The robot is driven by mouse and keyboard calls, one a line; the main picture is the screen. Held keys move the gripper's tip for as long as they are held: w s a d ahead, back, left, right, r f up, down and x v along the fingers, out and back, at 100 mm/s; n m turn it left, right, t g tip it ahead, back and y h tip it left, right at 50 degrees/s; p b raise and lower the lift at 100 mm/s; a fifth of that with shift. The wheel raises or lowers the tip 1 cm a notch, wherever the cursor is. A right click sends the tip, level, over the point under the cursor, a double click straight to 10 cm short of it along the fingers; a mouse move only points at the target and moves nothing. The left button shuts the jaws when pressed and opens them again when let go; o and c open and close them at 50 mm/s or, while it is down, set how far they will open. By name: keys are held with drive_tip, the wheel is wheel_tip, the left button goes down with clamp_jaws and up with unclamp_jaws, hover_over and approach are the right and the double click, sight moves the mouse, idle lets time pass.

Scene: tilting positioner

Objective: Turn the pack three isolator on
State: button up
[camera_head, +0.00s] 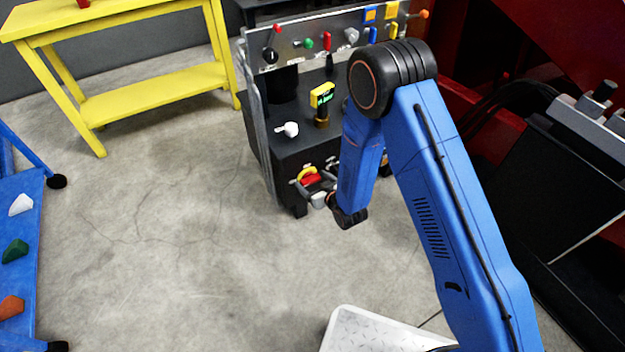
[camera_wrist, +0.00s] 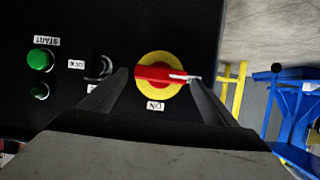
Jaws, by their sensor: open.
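The isolator is a red handle on a round yellow plate (camera_wrist: 160,74), on a black panel. Its red bar lies crosswise in the wrist view, with a pale mark at its right end. An upside-down ON label (camera_wrist: 155,106) sits just below the plate. No pack number is readable. The isolator (camera_head: 311,176) also shows in the head view, low on the front of a black cabinet. My gripper (camera_wrist: 157,79) is open, with one dark finger on each side of the handle in the picture. I cannot tell whether the fingers touch it. In the head view my arm partly hides this area.
Left of the isolator in the wrist view are a dark knob (camera_wrist: 103,66) and a green START button (camera_wrist: 40,60). A yellow bench (camera_head: 150,93) stands left; open floor lies between.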

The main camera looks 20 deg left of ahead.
drive_tip(key=shift+c, duration=0.3)
drive_tip(key=c, duration=1)
drive_tip(key=shift+d+m, duration=0.1)
drive_tip(key=shift+m, duration=0.2)
drive_tip(key=m, duration=0.1)
drive_tip(key=g+y, duration=0.1)
drive_tip(key=m, duration=0.1)
drive_tip(key=shift+w+d+f+m, duration=0.15)
drive_tip(key=shift+w+d+m, duration=0.1)
drive_tip(key=shift+w+m, duration=0.05)
drive_tip(key=m+g+y, duration=0.1)
drive_tip(key=m+y, duration=0.1)
drive_tip(key=m, duration=0.1)
drive_tip(key=shift+w+d+f+g, duration=0.15)
drive_tip(key=shift+w+f+g, duration=0.05)
drive_tip(key=shift+g, duration=0.2)
drive_tip(key=m+y, duration=0.1)
drive_tip(key=m, duration=0.1)
drive_tip(key=m+y, duration=0.1)
drive_tip(key=m, duration=0.1)
drive_tip(key=shift+w+d+f+g, duration=0.15)
drive_tip(key=shift+f+g, duration=0.15)
drive_tip(key=shift+f, duration=0.1)
drive_tip(key=shift+f+m+y, duration=0.2)
drive_tip(key=shift+m+y, duration=0.7)
drive_tip(key=shift+m, duration=0.8)
